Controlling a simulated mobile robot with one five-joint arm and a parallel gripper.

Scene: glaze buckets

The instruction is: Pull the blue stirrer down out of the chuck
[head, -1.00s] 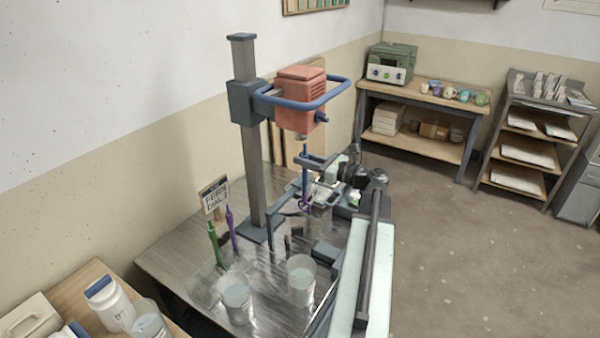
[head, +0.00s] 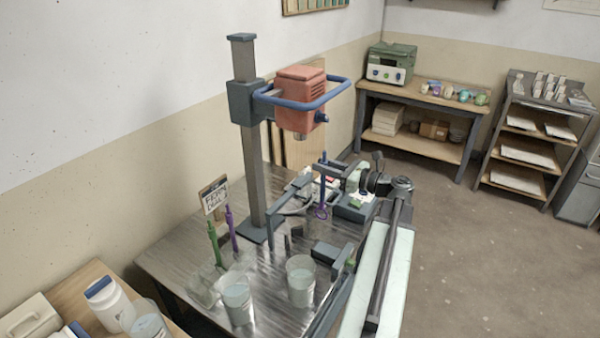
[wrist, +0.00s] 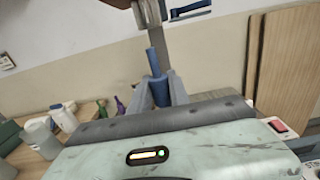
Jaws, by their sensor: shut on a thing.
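The chuck (head: 299,136) under the red mixer head (head: 299,97) is empty. The stirrer's top is lower than the chuck, to its right and apart from it.
A grey post (head: 250,160) carries the mixer with its blue handle loop (head: 318,101). Two clear buckets (head: 237,297) (head: 301,287) stand at the table front. Green (head: 215,243) and purple (head: 231,228) stirrers stand at the left, by a small sign (head: 214,194).

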